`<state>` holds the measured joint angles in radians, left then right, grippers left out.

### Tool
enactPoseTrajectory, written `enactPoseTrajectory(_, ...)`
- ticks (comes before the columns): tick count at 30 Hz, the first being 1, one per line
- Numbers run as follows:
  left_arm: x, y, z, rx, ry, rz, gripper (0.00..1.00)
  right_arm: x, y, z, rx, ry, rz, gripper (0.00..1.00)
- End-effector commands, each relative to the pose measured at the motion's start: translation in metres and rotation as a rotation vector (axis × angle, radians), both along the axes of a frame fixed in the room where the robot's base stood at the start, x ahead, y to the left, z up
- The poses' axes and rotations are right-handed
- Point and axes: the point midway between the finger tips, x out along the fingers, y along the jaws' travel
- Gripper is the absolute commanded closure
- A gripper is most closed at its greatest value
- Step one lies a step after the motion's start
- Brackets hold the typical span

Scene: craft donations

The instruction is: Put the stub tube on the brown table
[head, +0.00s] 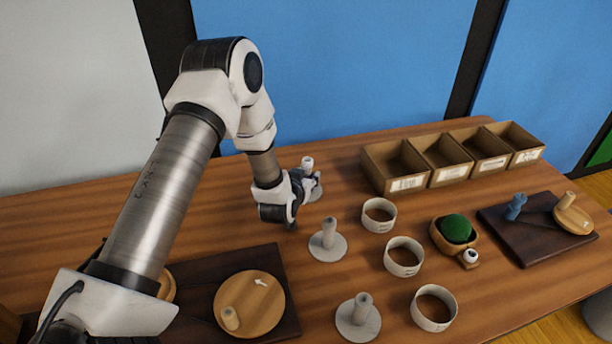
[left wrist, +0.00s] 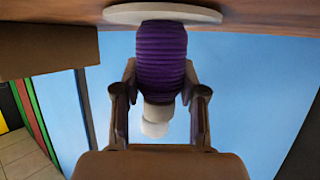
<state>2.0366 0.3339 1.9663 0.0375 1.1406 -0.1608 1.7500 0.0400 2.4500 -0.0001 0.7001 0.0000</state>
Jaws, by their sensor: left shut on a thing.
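My left gripper (head: 298,186) is at the back middle of the brown table (head: 370,222), shut on a purple ribbed tube. In the left wrist view, upside down, the purple tube (left wrist: 161,55) is upright between the fingers (left wrist: 160,85), on a pale round base (left wrist: 162,14). A white top (left wrist: 155,120) shows at its other end. In the head view the gripper hides most of the purple part; only the white top (head: 307,162) and the base edge (head: 316,192) show. I cannot tell for sure that this is the stub tube. My right gripper is not in view.
Two grey posts on discs (head: 328,240) (head: 358,315) and several grey rings (head: 404,256) stand in front. A wooden bowl with a green ball (head: 457,228) is right. Cardboard bins (head: 395,165) stand behind. Dark boards (head: 285,290) (head: 535,246) carry wooden discs.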

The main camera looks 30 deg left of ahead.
Motion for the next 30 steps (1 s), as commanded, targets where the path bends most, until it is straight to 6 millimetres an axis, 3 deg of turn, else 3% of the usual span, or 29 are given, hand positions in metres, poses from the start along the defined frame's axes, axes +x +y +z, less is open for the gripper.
enactPoseTrajectory(3, 0.0, 0.0, -0.001, 0.0, 0.0, 0.0, 0.84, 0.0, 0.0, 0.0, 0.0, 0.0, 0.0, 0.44)
enactPoseTrajectory(4, 0.0, 0.0, -0.001, 0.0, 0.001, 0.0, 0.48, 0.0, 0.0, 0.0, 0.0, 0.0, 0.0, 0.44)
enactPoseTrajectory(5, 0.0, 0.0, -0.001, 0.0, 0.001, 0.0, 0.38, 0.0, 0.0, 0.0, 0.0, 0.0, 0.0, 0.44)
enactPoseTrajectory(6, 0.0, 0.0, -0.001, 0.0, 0.001, 0.0, 0.34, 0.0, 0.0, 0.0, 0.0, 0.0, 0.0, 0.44)
enactPoseTrajectory(14, 0.0, 0.0, -0.001, 0.0, 0.001, 0.0, 0.34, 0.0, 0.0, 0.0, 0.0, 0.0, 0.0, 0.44)
enactPoseTrajectory(19, 0.0, 0.0, 0.019, -0.001, 0.0, 0.0, 0.34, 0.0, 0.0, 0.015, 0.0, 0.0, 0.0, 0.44)
enactPoseTrajectory(21, -0.015, -0.004, 0.017, -0.003, 0.003, 0.001, 0.34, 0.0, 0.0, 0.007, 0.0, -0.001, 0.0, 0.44)
enactPoseTrajectory(30, -0.085, -0.024, 0.046, -0.003, 0.002, 0.001, 0.34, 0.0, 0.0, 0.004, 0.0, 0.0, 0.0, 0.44)
